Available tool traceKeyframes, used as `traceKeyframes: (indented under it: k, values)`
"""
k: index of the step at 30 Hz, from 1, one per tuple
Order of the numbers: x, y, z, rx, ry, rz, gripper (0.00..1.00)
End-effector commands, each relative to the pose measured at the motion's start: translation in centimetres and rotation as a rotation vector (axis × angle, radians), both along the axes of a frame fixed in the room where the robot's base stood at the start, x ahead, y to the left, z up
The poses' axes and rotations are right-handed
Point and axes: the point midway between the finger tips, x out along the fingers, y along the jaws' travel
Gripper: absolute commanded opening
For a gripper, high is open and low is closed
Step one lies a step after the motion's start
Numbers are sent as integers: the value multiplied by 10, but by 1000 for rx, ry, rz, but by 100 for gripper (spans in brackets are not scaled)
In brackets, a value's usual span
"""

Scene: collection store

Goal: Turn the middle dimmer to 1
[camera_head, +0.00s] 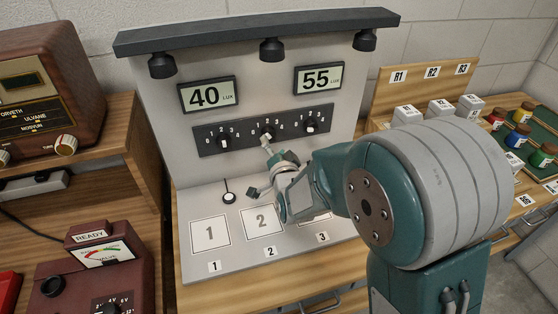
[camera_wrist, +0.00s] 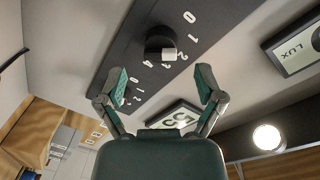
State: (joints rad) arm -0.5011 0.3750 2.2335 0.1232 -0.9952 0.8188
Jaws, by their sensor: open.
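The middle dimmer (camera_head: 267,132) is a black knob with a white mark on a dark strip, between the left dimmer (camera_head: 222,141) and right dimmer (camera_head: 310,127). My gripper (camera_head: 268,168) is just in front of and below this knob. In the wrist view my gripper (camera_wrist: 162,79) is open and empty, its fingers spread wide, with the knob beyond the tips. No contact shows.
Displays above the strip read 40 (camera_head: 207,94) and 55 (camera_head: 319,78). Lamps hang from the top bar (camera_head: 258,30). A radio (camera_head: 48,85) stands left; jars and white blocks (camera_head: 440,108) stand right.

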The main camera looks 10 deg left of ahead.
Motion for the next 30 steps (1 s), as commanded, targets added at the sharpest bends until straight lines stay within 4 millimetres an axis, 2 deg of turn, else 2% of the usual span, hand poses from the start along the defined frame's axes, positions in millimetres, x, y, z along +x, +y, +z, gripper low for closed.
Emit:
traceKeyframes:
  k: [6,12,16,30]
  values:
    - [-43,-17,2,1,0,1,86]
    - [-66,-27,3,0,0,-1,86]
    - [-71,-30,2,0,1,-1,86]
    - [-70,-31,4,-6,3,-3,86]
